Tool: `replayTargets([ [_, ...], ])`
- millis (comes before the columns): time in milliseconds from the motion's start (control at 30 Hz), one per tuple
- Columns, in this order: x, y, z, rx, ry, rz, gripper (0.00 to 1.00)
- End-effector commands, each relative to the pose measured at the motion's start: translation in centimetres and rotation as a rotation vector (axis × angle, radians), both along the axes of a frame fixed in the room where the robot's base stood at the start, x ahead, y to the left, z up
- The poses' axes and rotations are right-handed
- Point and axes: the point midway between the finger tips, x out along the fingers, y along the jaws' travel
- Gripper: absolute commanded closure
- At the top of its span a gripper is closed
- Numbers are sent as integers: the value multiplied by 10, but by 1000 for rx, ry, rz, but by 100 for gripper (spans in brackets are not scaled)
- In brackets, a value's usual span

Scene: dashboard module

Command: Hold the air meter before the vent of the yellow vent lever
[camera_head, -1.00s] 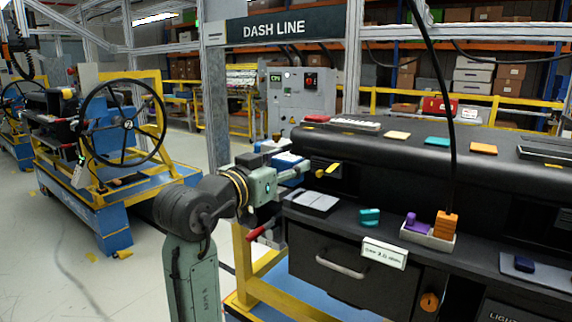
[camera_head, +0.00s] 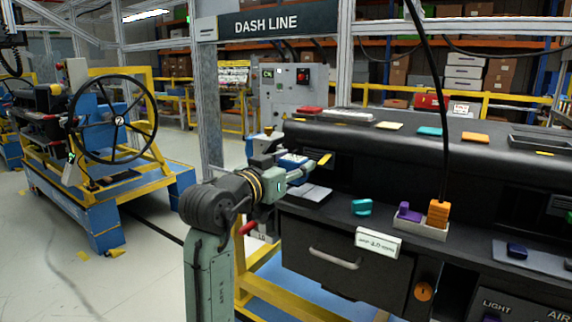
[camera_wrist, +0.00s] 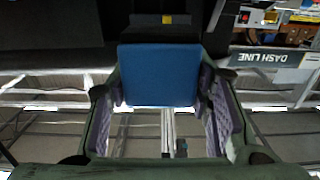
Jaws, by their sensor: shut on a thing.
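My gripper (camera_head: 298,173) is at the left end of the black dashboard and points right toward its left vent. In the wrist view, the two fingers of my gripper (camera_wrist: 160,98) are shut on the sides of a flat blue block, which I take as the air meter (camera_wrist: 160,75). The yellow vent lever (camera_head: 324,159) is just beyond my fingertips in the head view. In the wrist view, a small yellow piece of the lever (camera_wrist: 167,19) shows past the meter's edge. The vent slats are dark and mostly hidden; the exact gap cannot be told.
Below the vent, a shelf holds a grey flat pad (camera_head: 311,192), a teal knob (camera_head: 361,207) and a grey tray (camera_head: 420,229) with purple and orange pieces. A black cable (camera_head: 446,110) hangs over the tray. A steering wheel stand (camera_head: 118,120) is at left.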

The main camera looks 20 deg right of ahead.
Motion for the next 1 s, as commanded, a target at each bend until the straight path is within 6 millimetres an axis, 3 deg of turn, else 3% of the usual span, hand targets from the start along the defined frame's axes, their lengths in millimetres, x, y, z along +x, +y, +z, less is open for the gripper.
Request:
replayTargets([
  [400,22,-28,-10,-1,1,0,86],
  [1000,27,-34,-12,-1,-1,1,86],
])
